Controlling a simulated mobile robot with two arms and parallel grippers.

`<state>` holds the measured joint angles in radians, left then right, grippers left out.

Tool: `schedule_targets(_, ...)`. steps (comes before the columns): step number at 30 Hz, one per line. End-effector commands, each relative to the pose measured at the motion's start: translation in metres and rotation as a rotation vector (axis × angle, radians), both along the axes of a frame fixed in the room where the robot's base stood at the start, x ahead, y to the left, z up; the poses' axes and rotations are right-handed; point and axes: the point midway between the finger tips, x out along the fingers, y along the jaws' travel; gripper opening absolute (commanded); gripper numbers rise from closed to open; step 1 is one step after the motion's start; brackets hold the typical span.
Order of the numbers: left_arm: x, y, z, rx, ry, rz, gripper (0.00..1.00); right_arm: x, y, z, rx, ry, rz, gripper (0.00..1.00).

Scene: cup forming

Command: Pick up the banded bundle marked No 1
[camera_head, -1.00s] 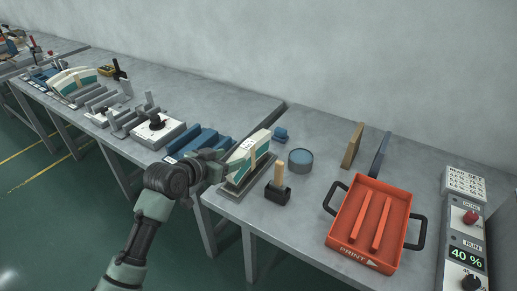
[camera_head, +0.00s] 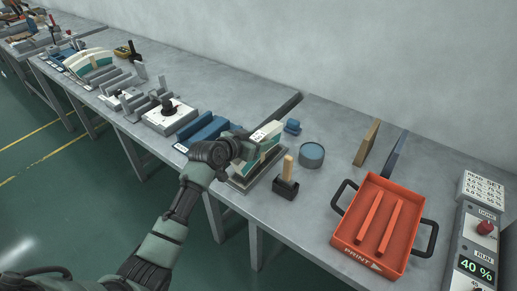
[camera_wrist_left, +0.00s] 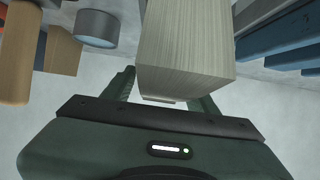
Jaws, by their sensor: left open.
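A banded bundle (camera_head: 266,135) of cream sheets with a green band stands on a grey holder (camera_head: 240,182) on the bench. A small pale label is on it, too small to read, so I cannot confirm its number. My left gripper (camera_head: 243,148) is at the bundle's near left side and hides part of it. In the left wrist view the left gripper (camera_wrist_left: 168,88) is open, its fingers spread on either side of the bundle's layered sheet edges (camera_wrist_left: 186,55). I cannot tell whether they touch it. My right gripper is not in view.
A wooden-handled tool in a black block (camera_head: 286,178) and a round blue-topped tin (camera_head: 311,155) stand close right of the bundle. Blue blocks (camera_head: 205,130) lie left. An orange tray (camera_head: 345,235) and a control panel (camera_head: 480,235) are farther right.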

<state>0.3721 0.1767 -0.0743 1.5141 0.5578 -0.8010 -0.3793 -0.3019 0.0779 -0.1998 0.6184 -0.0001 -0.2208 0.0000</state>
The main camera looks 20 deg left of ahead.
Motion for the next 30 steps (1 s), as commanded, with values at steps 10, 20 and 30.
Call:
schedule_targets(10,0.0019,-0.0007,-0.001,0.001,0.0,0.0,0.33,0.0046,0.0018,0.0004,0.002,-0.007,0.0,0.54)
schedule_targets(20,0.0017,-0.0004,-0.0011,0.0,0.0,0.0,0.0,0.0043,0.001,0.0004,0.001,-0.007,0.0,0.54)
schedule_targets(30,0.0015,-0.0002,-0.0012,0.0,0.001,0.0,0.0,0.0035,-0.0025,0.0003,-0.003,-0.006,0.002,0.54)
